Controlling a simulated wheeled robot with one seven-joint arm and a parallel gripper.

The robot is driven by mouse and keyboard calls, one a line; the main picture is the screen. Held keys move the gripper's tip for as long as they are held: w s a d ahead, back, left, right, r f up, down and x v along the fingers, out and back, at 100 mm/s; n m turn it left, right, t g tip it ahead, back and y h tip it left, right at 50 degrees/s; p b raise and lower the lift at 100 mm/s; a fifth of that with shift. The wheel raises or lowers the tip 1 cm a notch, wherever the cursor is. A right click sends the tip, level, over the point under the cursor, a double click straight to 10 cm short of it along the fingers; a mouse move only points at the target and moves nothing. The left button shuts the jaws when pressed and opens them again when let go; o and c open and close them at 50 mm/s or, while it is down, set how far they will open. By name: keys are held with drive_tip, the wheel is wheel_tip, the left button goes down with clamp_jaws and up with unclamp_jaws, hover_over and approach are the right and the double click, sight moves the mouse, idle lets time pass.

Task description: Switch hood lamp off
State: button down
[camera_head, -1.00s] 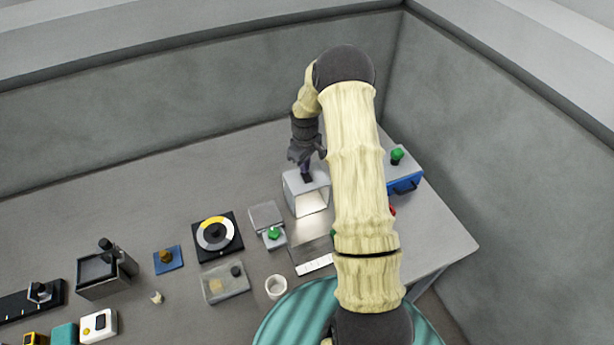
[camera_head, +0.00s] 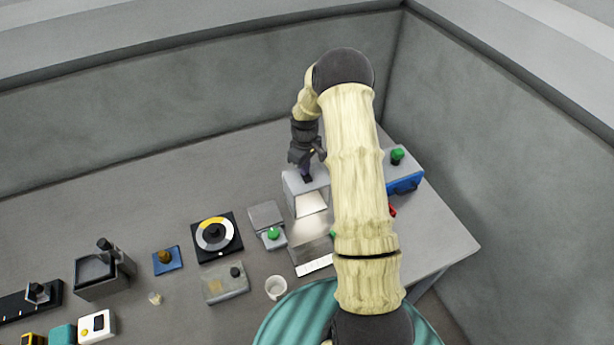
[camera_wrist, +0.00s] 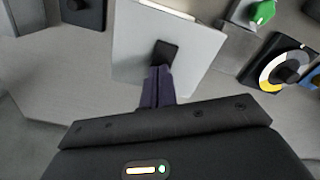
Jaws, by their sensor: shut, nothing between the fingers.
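The hood lamp is a pale grey box (camera_head: 293,189) on the bench with an open front that looks bright inside. It also shows in the wrist view (camera_wrist: 195,55), with a small black switch (camera_wrist: 165,52) on its top face. My gripper (camera_head: 307,178) points down over the top of the hood, fingers closed together. In the wrist view, the closed fingertips (camera_wrist: 158,78) are at the near edge of the switch and partly cover it. I cannot tell whether they touch it. In the head view, the switch is hard to tell from the fingertips.
A box with a green knob (camera_head: 274,235) and a dial with a yellow and white ring (camera_head: 217,236) stand left of the hood. A white cup (camera_head: 276,287) stands in front. Bench behind the hood is clear.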

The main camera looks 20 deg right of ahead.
drive_tip(key=shift+r+p, duration=2.15)
drive_tip(key=shift+r, duration=1.3)
drive_tip(key=s+a+r+m+t+b, duration=0.1)
drive_tip(key=s+a+r+m+b, duration=0.1)
drive_tip(key=s, duration=0.6)
drive_tip(key=s+a+r+m+b, duration=0.2)
drive_tip(key=s+a+r+b, duration=0.1)
drive_tip(key=s+a, duration=0.3)
drive_tip(key=s+a+r+m+t+b, duration=0.1)
drive_tip(key=s+a+b, duration=0.3)
drive_tip(key=s, duration=0.6)
drive_tip(key=shift+r+m+t, duration=0.3)
drive_tip(key=shift+r+m, duration=0.2)
drive_tip(key=shift+r, duration=0.35)
drive_tip(key=shift+s, duration=0.1)
